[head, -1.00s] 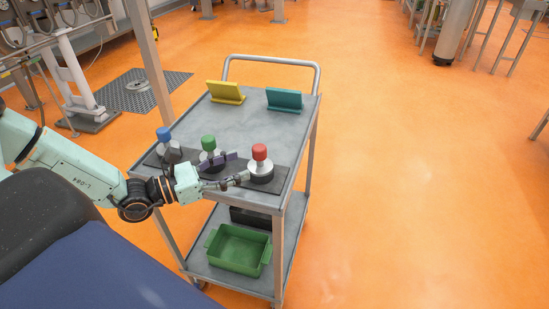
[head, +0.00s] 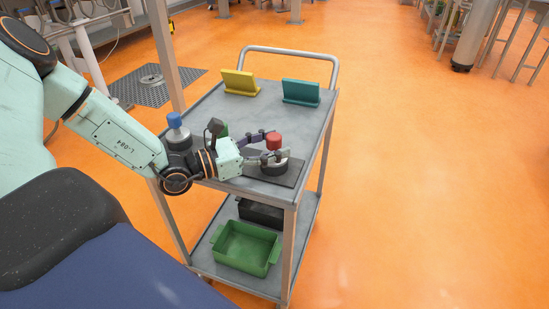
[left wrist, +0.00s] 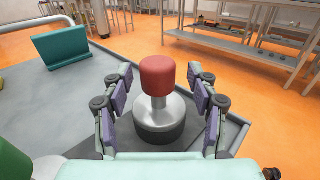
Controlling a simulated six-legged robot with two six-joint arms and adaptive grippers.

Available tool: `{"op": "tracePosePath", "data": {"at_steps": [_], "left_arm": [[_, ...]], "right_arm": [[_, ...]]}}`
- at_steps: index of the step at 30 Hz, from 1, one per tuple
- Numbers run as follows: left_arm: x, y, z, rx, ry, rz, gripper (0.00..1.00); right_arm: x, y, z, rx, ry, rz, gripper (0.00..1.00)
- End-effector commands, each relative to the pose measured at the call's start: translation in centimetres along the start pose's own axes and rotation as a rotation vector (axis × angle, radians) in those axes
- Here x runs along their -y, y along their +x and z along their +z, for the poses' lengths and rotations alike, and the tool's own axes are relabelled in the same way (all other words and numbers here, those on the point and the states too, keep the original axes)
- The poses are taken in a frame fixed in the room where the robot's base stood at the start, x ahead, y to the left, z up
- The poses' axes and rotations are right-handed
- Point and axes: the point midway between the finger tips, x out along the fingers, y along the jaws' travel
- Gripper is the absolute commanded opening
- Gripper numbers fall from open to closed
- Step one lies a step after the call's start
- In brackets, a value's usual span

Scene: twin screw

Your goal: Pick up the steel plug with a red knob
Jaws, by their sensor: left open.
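The steel plug with a red knob (head: 274,142) stands upright on a dark mat (head: 290,178) near the cart's front right corner. It also shows in the left wrist view (left wrist: 160,112), centred between my fingers. My left gripper (head: 265,144) is open, with one finger on each side of the plug; it also shows in the left wrist view (left wrist: 161,95). Gaps show between the finger pads and the knob. The lower part of the plug is partly covered by a finger in the head view. My right gripper is in neither view.
A blue-knobbed plug (head: 176,134) stands left on the mat; a green-knobbed one (head: 223,130) is mostly hidden behind my gripper. A yellow stand (head: 239,83) and a teal stand (head: 301,92) sit at the back of the cart top. A green bin (head: 245,249) is on the lower shelf.

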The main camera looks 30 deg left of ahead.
Motion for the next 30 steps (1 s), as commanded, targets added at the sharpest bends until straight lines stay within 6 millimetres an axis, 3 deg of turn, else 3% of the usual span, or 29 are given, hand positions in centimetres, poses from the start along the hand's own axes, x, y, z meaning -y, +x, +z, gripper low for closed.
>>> {"op": "tracePosePath", "data": {"at_steps": [12, 30], "left_arm": [[0.01, 0.82, 0.03, 0.0, 0.0, 0.0, 0.58], [0.0, 0.79, 0.03, 0.0, 0.0, 0.0, 0.07]], "right_arm": [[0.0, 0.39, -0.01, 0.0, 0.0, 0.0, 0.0], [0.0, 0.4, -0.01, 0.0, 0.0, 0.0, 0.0]]}}
